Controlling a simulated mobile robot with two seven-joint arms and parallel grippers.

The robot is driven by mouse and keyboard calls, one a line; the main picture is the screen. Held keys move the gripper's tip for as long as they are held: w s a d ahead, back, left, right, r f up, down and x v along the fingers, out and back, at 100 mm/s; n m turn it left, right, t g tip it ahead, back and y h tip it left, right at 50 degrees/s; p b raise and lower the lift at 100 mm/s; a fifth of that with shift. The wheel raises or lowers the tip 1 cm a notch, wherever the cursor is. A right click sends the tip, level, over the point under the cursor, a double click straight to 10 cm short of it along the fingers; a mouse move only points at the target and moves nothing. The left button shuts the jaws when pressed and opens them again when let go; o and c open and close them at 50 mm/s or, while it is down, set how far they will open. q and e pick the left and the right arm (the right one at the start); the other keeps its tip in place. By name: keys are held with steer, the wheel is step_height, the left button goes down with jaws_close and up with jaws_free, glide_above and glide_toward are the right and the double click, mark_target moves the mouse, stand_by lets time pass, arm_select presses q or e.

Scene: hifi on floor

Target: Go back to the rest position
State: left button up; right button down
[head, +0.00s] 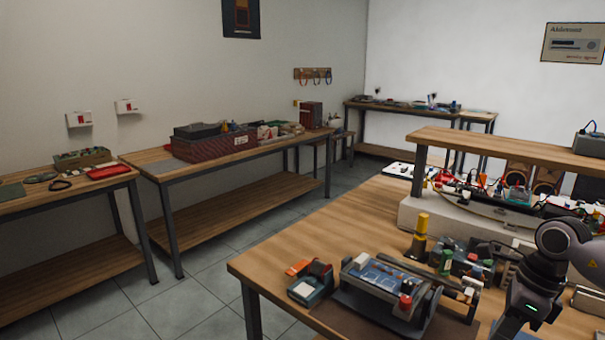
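Part of my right arm (562,245) shows at the lower right edge in the head view. A grey-white joint bends down to a dark link with a small green light, which runs out of the bottom of the picture. The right gripper itself is outside the view. My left arm and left gripper are not in view. Whether either gripper holds something is hidden.
A wooden workbench (330,237) with a raised shelf (500,143) fills the right front. A device with a clear blue-lit top (377,283) and a yellow-topped cylinder (420,228) stand near my arm. More benches (155,160) line the walls; tiled floor (215,270) lies between.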

steer(key=a+f+y, duration=0.1)
steer(key=a, duration=0.2)
steer(key=a+f+y, duration=0.1)
steer(key=a, duration=0.2)
steer(key=a+f+y, duration=0.1)
steer(key=a, duration=0.2)
steer(key=shift+s+a+f+y, duration=0.3)
steer(key=shift+a+f+y, duration=0.05)
steer(key=shift+f+y, duration=0.05)
steer(key=s+a+r+m+t+y, duration=0.1)
steer(key=s+a+m+t+y, duration=0.1)
steer(key=a+m+t+y, duration=0.35)
steer(key=s+a+r+m+t+y, duration=0.1)
steer(key=s+a+m+t+y, duration=0.15)
steer(key=a+m+y, duration=0.6)
steer(key=d+f+m+t+h, duration=0.4)
steer(key=f+m+t+h, duration=0.4)
steer(key=m+h, duration=0.85)
steer(key=s+d+f+m+g+h, duration=0.1)
steer(key=s+d+f+m+g, duration=0.1)
steer(key=s+f+m, duration=0.4)
steer(key=s+d+f+m+g, duration=0.3)
steer(key=s+f+m, duration=0.4)
steer(key=shift+s+d+f+m+g+h, duration=0.2)
steer(key=shift+d+m+g+h, duration=0.1)
steer(key=shift+d+m+h, duration=0.1)
